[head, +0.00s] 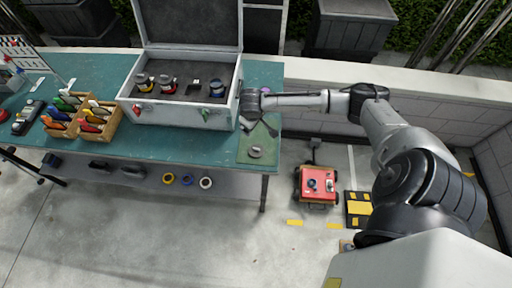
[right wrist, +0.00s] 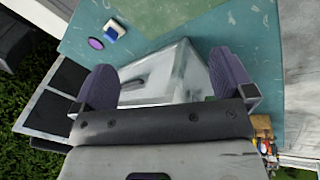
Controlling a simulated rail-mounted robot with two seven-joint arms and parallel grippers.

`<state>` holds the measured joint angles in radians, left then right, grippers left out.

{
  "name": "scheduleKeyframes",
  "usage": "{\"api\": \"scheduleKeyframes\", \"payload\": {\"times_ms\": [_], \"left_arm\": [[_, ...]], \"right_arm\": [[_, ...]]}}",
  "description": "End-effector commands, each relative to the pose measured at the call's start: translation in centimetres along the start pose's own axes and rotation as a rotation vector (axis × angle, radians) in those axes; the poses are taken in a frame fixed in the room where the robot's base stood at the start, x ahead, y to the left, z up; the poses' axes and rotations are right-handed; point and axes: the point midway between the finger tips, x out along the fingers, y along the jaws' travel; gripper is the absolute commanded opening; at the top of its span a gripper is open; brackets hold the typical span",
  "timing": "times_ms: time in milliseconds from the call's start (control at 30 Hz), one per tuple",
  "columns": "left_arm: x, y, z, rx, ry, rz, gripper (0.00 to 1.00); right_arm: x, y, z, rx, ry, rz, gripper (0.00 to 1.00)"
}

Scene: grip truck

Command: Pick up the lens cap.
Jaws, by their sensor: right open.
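A small round grey piece (head: 255,152), which looks like the lens cap, lies on a green mat (head: 248,160) at the right end of the teal workbench. I cannot be sure from its size that it is the cap. My right gripper (head: 260,128) is above the bench's right end, beside the case and on the far side of the round piece, apart from it. In the right wrist view its two fingers (right wrist: 168,88) are spread with nothing held; the case shows beyond them. I cannot make out the round piece there. My left gripper is not in view.
An open metal case (head: 185,112) with several lens-like items stands left of my right gripper. Wooden bins (head: 96,130) hold coloured tools further left. A purple disc (right wrist: 96,43) lies near a blue-and-white item (right wrist: 113,30). A red cart (head: 317,186) stands on the floor.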

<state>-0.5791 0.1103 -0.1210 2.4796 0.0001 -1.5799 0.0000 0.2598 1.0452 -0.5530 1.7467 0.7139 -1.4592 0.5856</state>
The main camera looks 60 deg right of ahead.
Motion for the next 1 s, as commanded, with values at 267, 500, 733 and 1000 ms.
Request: {"api": "scheduleKeyframes", "payload": {"times_ms": [267, 500, 733, 1000], "left_arm": [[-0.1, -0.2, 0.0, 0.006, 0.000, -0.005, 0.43], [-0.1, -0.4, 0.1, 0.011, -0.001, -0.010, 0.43], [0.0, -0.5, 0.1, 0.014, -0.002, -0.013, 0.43], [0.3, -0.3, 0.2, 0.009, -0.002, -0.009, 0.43]], "right_arm": [[3.4, -0.8, 2.3, 0.709, -0.228, -0.140, 1.00], [3.1, -1.9, 2.2, 1.107, -0.286, -0.158, 1.00], [3.7, -2.1, 2.2, 1.247, -0.299, -0.142, 1.00], [7.9, -3.3, 2.9, 1.259, -0.301, -0.140, 1.00]]}}
